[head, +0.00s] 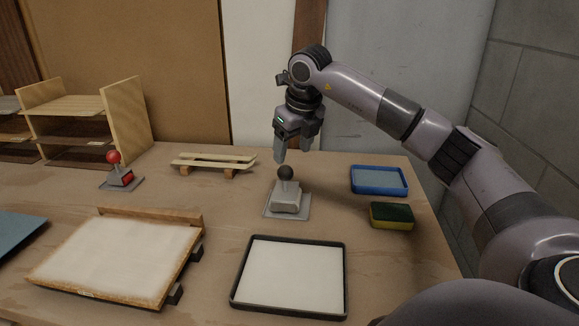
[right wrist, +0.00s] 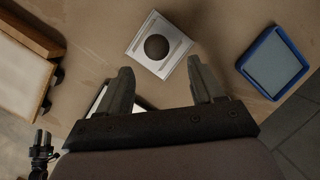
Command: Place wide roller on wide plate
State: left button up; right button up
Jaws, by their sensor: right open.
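A pale grey block with a dark ball knob, which looks like the wide roller (head: 286,198), rests on a thin grey plate (head: 271,212), perhaps the wide plate, at the middle of the bench. In the right wrist view the roller (right wrist: 157,47) shows from above, just beyond my fingertips. My right gripper (head: 293,152) is open and empty, pointing down above and slightly behind the knob, apart from it. It also shows in the right wrist view (right wrist: 160,70). A smaller red-knobbed tool (head: 113,158) stands on another grey plate at the left. My left gripper is not in view.
A black-rimmed tray (head: 345,285) and a framed pale board (head: 185,245) lie in front. A blue tray (head: 380,193) and a green-yellow sponge (head: 391,217) are at the right. A slatted wooden rack (head: 214,161) and a shelf (head: 128,115) stand behind to the left.

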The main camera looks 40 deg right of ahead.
jog(key=shift+v, duration=1.65)
jog(key=shift+f, duration=0.1)
